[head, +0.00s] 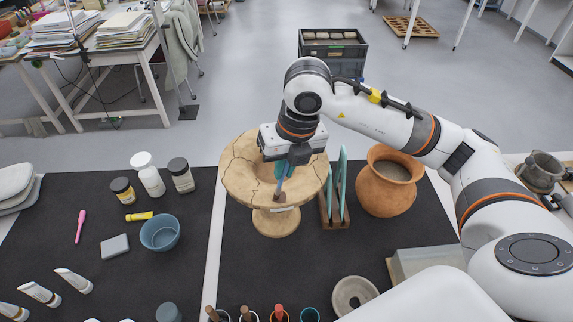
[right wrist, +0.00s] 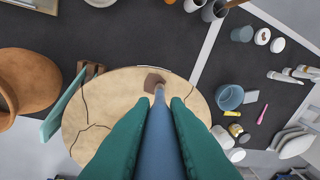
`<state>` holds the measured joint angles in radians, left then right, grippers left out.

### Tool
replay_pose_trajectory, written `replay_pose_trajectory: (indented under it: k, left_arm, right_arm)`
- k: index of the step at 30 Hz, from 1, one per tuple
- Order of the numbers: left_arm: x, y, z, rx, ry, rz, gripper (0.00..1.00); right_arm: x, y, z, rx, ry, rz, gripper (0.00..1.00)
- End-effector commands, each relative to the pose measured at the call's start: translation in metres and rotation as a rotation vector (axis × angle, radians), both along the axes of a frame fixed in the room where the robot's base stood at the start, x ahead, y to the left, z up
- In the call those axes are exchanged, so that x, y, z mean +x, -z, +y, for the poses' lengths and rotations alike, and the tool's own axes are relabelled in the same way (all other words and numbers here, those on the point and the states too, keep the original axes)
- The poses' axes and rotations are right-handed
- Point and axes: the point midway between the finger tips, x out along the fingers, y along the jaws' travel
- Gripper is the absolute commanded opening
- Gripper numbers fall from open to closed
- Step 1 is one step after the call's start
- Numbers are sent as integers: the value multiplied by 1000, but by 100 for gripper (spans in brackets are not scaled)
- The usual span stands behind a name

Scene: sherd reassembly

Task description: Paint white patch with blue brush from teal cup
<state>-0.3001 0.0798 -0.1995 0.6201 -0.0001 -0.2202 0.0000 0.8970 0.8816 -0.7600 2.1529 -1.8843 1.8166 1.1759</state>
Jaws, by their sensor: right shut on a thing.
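My right gripper (head: 285,168) is shut on the blue brush (head: 281,184), above a cracked, cream footed dish (head: 239,176). The brush points down, its tip at a brown patch (head: 279,197) near the dish's front rim; I cannot tell whether it touches. A whitish strip (head: 286,209) shows on the rim below this patch. In the right wrist view, the green fingers (right wrist: 158,104) flank the brush (right wrist: 160,140), and its pale tip meets the lower edge of the brown patch (right wrist: 154,81). A teal cup (head: 310,315) is cut off at the bottom edge. My left gripper is out of view.
Brown, white and red-topped cups or handles line the front edge beside the teal cup. A wooden rack with teal plates (head: 343,190) and a terracotta pot (head: 387,182) stand right of the dish.

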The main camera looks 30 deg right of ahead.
Motion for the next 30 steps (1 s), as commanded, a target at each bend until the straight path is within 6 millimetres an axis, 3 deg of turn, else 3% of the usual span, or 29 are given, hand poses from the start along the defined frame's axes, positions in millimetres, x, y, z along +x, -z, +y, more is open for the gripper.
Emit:
replay_pose_trajectory:
  k: [24, 30]
  left_arm:
    - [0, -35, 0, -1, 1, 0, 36]
    - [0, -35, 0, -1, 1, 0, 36]
  right_arm:
    - [0, -58, 0, -1, 0, 1, 0]
    - [0, -60, 0, -1, 0, 2, 0]
